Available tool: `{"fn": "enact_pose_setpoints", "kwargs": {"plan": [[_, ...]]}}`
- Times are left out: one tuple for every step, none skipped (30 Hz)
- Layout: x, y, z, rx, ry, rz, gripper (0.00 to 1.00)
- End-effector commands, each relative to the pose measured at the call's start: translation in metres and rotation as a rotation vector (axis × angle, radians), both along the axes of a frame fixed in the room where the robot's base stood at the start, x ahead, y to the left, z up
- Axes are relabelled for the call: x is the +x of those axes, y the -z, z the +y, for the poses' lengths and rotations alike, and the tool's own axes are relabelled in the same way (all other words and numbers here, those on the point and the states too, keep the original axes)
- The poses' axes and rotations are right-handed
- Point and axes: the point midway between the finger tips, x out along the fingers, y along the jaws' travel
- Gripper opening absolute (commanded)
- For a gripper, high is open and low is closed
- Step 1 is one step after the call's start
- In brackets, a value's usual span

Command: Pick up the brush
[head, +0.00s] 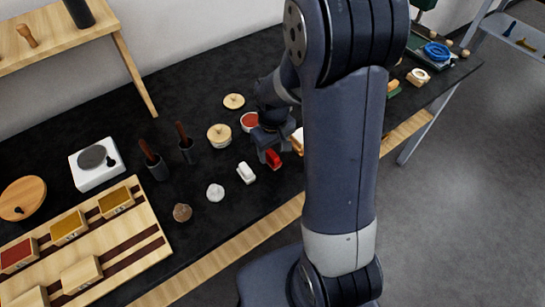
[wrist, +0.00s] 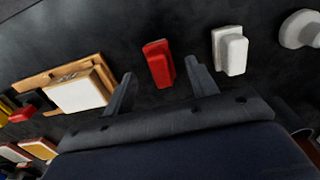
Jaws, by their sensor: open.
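Two dark upright pieces with brown wooden handles, one in front (head: 152,161) and one behind (head: 187,148), stand left of my gripper and look like brushes in holders; I cannot tell for sure that either is the brush. My gripper (head: 269,153) is open and empty, low over the black bench. In the wrist view its fingers (wrist: 160,71) are spread, with a small red block (wrist: 158,63) on the bench between and just beyond the tips. The red block also shows beneath my gripper in the head view (head: 273,159). No brush shows clearly in the wrist view.
A white block (head: 246,172) lies left of the red block. Lidded round pots (head: 219,135), a red-filled bowl (head: 249,121), a white scale-like box (head: 96,164) and a wooden rack (head: 140,243) with small boxes share the bench (head: 150,100). My arm hides part of the bench.

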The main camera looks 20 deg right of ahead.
Motion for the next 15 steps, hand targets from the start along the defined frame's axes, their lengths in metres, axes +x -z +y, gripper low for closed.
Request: {"fn": "enact_pose_setpoints", "kwargs": {"plan": [[0.0, 0.006, 0.001, 0.0, -0.001, 0.005, 0.55], [0.0, 0.01, 0.001, 0.0, -0.001, 0.006, 0.55], [0.0, 0.015, 0.001, 0.0, -0.001, 0.005, 0.55], [0.0, 0.019, 0.001, 0.0, 0.0, 0.005, 0.55], [0.0, 0.022, 0.001, 0.0, 0.0, 0.005, 0.55], [0.0, 0.026, 0.001, 0.0, 0.0, 0.003, 0.55], [0.0, 0.028, 0.001, 0.0, 0.0, 0.004, 0.55], [0.0, 0.03, 0.001, 0.0, 0.0, 0.003, 0.55], [0.001, 0.032, 0.001, 0.0, 0.0, 0.002, 0.55], [0.001, 0.032, 0.001, 0.0, 0.0, 0.001, 0.55], [0.001, 0.033, 0.001, 0.0, 0.0, 0.001, 0.55], [0.001, 0.033, 0.001, 0.0, 0.0, 0.0, 0.55], [0.001, 0.034, 0.001, 0.0, 0.0, 0.0, 0.55], [0.001, 0.034, 0.001, 0.0, 0.0, 0.0, 0.55], [0.001, 0.033, 0.001, 0.0, 0.0, 0.0, 0.55]]}}
